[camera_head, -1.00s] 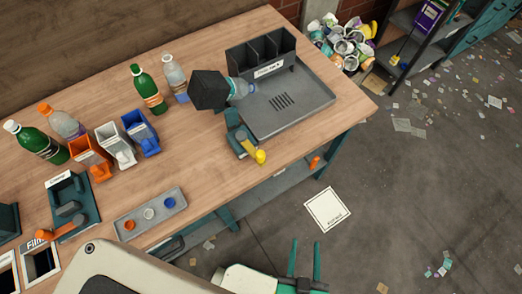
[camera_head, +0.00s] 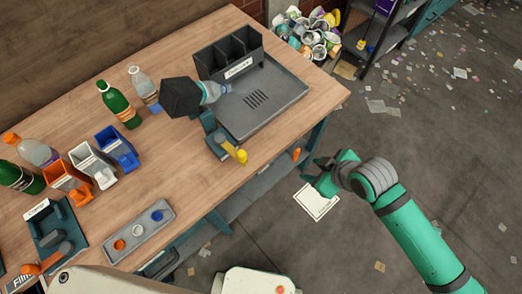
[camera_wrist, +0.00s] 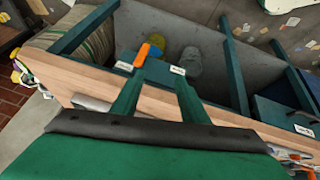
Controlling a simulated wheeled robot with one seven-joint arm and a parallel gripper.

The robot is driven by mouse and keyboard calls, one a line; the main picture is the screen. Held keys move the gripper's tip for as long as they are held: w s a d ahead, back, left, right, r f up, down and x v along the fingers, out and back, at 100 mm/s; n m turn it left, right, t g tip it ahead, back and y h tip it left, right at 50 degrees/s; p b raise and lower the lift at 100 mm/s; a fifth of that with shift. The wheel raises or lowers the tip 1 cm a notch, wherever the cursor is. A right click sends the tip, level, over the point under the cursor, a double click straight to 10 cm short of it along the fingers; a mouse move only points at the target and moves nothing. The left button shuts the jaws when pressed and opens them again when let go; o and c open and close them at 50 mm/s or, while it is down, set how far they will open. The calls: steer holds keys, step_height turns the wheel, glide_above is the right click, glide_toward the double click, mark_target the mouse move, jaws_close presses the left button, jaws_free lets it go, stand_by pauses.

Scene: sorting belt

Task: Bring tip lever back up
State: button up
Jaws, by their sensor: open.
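The tip lever has a yellow knob (camera_head: 241,155) and points toward the table's front edge from a teal base (camera_head: 207,122). Beside it, a black cup (camera_head: 182,97) lies tilted over with a clear bottle (camera_head: 213,91) in its mouth, pointing at the grey tray (camera_head: 280,103). My gripper (camera_head: 314,174) is off the table's front edge, to the right of the lever and apart from it. In the wrist view, my gripper (camera_wrist: 160,84) has its two teal fingers spread with nothing held. I cannot pick out the yellow knob in the wrist view.
An orange handle (camera_head: 296,154) sticks out below the tabletop near my gripper; it also shows in the wrist view (camera_wrist: 142,54). A black divided bin (camera_head: 234,62) stands behind the tray. Bottles and coloured bins fill the table's left side. Floor at right is mostly free.

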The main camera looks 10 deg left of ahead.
steer(key=w+a+r+n+g, duration=0.2)
steer(key=a+r+n+g, duration=0.15)
steer(key=a+r, duration=0.65)
steer(key=n+g, duration=0.2)
steer(key=n, duration=0.3)
glide_toward(243, 153)
steer(key=x, duration=1)
steer(key=shift+a+f, duration=0.2)
steer(key=shift+f, duration=0.1)
